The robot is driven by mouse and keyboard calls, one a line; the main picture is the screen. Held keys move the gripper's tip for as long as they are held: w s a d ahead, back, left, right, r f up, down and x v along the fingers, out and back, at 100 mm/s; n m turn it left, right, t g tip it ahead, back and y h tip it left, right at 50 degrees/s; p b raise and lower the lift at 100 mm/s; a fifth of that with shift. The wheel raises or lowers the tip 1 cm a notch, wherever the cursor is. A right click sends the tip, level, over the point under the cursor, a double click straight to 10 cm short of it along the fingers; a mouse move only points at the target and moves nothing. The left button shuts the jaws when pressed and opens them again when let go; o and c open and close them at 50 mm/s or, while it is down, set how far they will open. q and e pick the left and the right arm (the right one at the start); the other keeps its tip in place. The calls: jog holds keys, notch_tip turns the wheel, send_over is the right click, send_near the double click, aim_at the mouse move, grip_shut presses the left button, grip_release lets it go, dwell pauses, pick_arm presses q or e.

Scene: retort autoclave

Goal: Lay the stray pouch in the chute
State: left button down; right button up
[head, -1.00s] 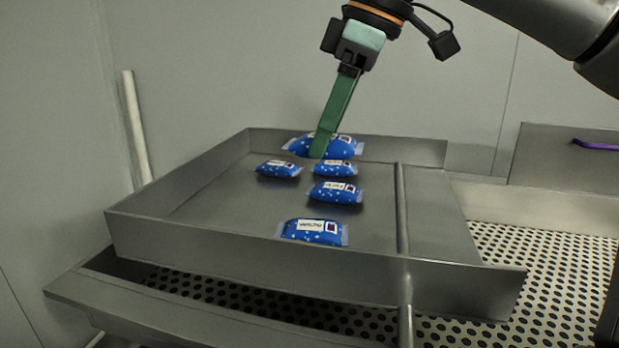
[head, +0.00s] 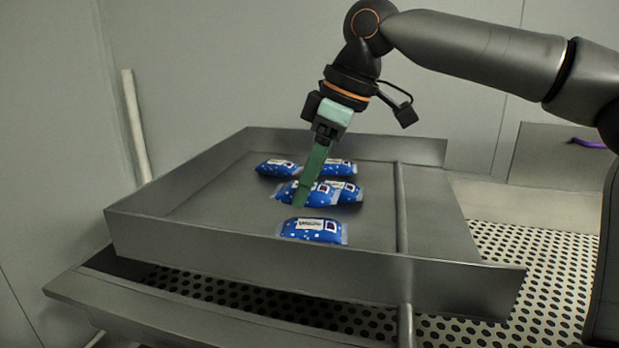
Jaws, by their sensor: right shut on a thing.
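My right gripper (head: 303,200) comes down over the metal chute (head: 180,235) with its green fingers shut on a blue pouch (head: 285,192). The fingers hide part of this pouch, and it partly covers another pouch behind it to the right. I cannot tell whether the held pouch touches the chute floor. Other blue pouches lie in the chute: one at the back left (head: 270,168), one at the back right (head: 345,168), one behind the held pouch (head: 350,191) and one in front (head: 314,230). My left gripper is not in view.
A thin metal bar (head: 402,230) crosses the chute on its right side. The chute floor left and right of the pouches is bare. A perforated surface (head: 540,265) lies to the right, and a panel with a purple handle (head: 590,143) stands behind it.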

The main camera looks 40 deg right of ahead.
jog(key=shift+f, duration=0.6)
jog(key=o, duration=1.4)
jog(key=shift+c, duration=0.2)
jog(key=shift+r, duration=0.35)
jog(key=v, duration=1.2)
jog(key=shift+r, duration=0.3)
